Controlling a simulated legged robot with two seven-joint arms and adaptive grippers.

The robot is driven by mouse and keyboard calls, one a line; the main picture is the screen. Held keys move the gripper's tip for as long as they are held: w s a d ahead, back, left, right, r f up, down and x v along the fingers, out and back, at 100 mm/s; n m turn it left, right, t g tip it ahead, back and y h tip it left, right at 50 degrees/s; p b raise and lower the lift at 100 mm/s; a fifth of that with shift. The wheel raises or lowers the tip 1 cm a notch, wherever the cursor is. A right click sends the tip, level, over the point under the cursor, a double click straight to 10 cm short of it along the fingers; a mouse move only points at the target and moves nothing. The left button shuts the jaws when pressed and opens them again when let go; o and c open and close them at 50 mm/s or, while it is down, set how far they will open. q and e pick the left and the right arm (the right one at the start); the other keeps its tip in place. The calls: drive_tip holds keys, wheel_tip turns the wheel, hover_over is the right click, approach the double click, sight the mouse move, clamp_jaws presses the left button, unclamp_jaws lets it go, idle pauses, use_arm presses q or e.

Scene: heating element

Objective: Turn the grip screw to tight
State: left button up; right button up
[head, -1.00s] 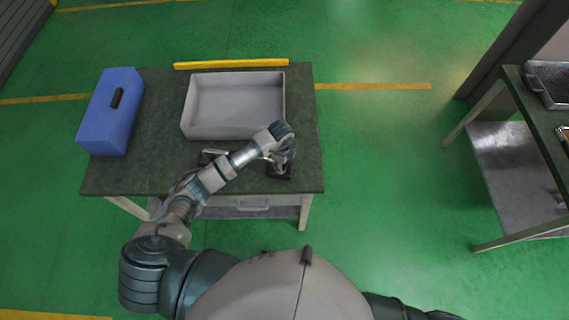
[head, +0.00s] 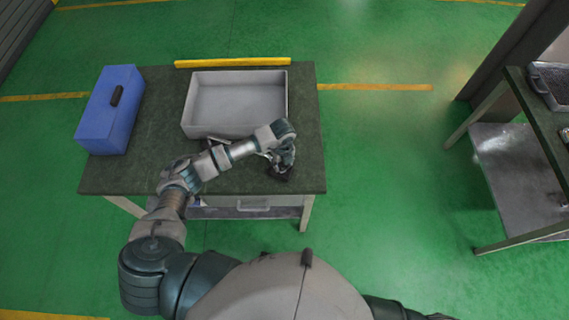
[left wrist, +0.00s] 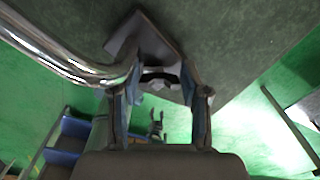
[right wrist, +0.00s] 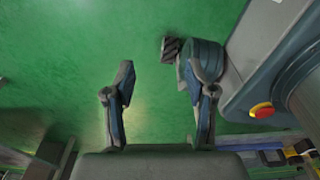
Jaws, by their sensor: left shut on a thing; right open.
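My left gripper (head: 277,162) reaches over the table's front right part. In the left wrist view, my left gripper (left wrist: 160,78) is shut on a small dark piece (left wrist: 158,77), which looks like the grip screw; its turn position cannot be told. A grey, square-cornered block (left wrist: 150,42) lies just beyond the fingertips. A bent chrome tube (left wrist: 60,62) of the heating element runs in from the left to this block. In the head view, a dark end of the element (head: 280,175) shows below the gripper; my arm hides most of the rest. My right gripper (right wrist: 158,78) is open and empty, over the floor.
The dark green table (head: 140,175) bears a grey open tray (head: 235,130) behind my arm. A blue box (head: 108,112) with a black handle stands at the left, and a yellow bar (head: 232,63) lies along the back edge. A second table (head: 525,110) stands far right.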

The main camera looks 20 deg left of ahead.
use_arm(q)
drive_tip(key=shift+a, duration=0.25)
drive_tip(key=shift+d, duration=0.2)
use_arm(e)
drive_tip(key=shift+a, duration=0.4)
use_arm(q)
drive_tip(key=o, duration=1.1)
drive_tip(key=shift+o, duration=0.2)
wheel_tip(320, 180, up, 12)
use_arm(e)
drive_tip(key=shift+a, duration=0.25)
use_arm(q)
drive_tip(key=shift+a, duration=0.1)
